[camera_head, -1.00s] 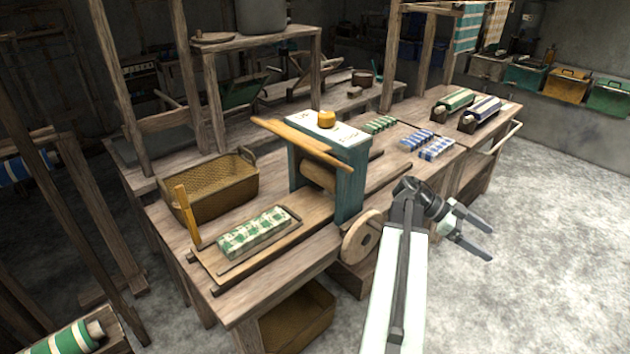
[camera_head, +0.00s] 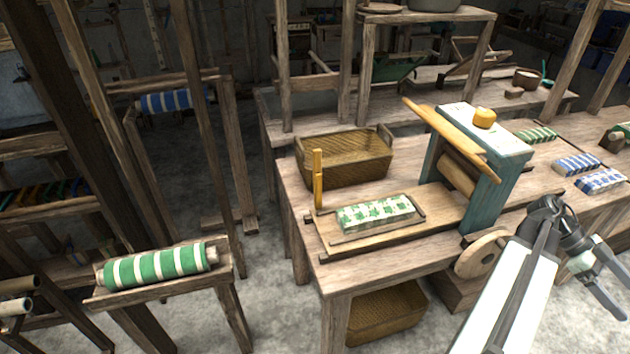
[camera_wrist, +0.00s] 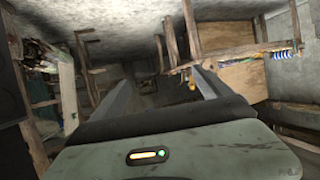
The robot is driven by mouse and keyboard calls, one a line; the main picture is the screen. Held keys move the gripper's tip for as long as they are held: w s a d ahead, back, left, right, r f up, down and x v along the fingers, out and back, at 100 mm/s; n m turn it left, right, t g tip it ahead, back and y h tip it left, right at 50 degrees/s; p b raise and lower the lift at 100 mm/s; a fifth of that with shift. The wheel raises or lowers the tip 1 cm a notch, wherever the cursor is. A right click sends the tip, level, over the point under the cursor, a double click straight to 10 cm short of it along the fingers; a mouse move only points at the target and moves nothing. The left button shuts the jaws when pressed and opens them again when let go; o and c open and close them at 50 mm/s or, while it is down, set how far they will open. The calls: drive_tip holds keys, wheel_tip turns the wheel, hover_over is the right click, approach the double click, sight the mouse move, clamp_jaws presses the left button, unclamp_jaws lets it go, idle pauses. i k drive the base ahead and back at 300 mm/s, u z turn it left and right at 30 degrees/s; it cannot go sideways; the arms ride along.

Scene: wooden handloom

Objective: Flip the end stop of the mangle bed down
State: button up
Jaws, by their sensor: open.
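The mangle (camera_head: 485,190) is a teal frame with a wooden roller and a long slanting wooden lever, standing on the workbench. Its flat wooden bed (camera_head: 335,238) reaches left from it. The end stop (camera_head: 318,180) is a yellow-orange wooden piece standing upright at the bed's left end. A folded green and white cloth (camera_head: 376,213) lies on the bed between the stop and the roller. My gripper (camera_head: 610,275) is at the right edge, in front of the bench and well away from the end stop. It is open and empty; its fingers also show in the wrist view (camera_wrist: 178,85).
A wicker basket (camera_head: 345,160) stands on the bench just behind the end stop. A wooden wheel (camera_head: 482,253) sticks out at the bench front. A rack with a green striped roll (camera_head: 155,267) stands at left. Grey floor (camera_head: 275,300) is free between rack and bench.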

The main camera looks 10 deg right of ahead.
sight(317, 154)
drive_tip(key=k, duration=1)
